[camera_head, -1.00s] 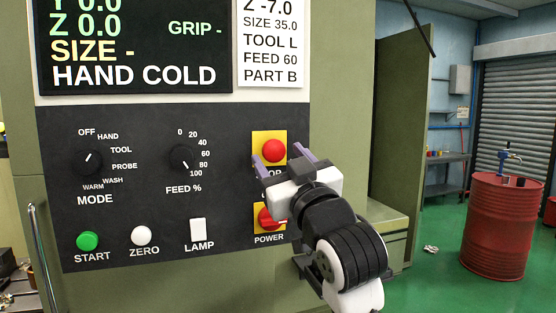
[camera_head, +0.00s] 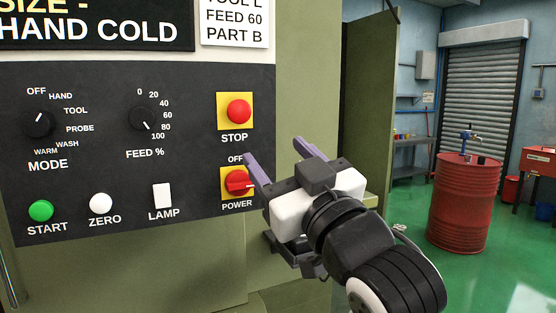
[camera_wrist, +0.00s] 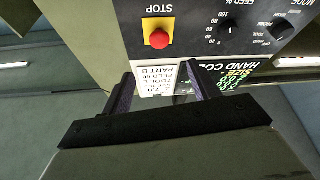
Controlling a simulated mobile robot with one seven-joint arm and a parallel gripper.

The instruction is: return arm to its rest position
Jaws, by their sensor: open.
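My gripper (camera_head: 278,160) is open and empty in the head view, its two purple fingers apart and pointing toward the machine's control panel (camera_head: 70,150). It is at the panel's right edge, beside the red power switch (camera_head: 238,183) and below and right of the red stop button (camera_head: 239,111). One finger overlaps the edge of the power switch plate in the picture; I cannot tell whether it touches. In the wrist view the fingers (camera_wrist: 160,90) show apart with nothing between them, and the panel appears upside down with the stop button (camera_wrist: 159,39) beyond them.
The panel also bears a mode knob (camera_head: 39,124), a feed knob (camera_head: 144,121), a green start button (camera_head: 40,211), a white zero button (camera_head: 100,204) and a lamp switch (camera_head: 162,196).

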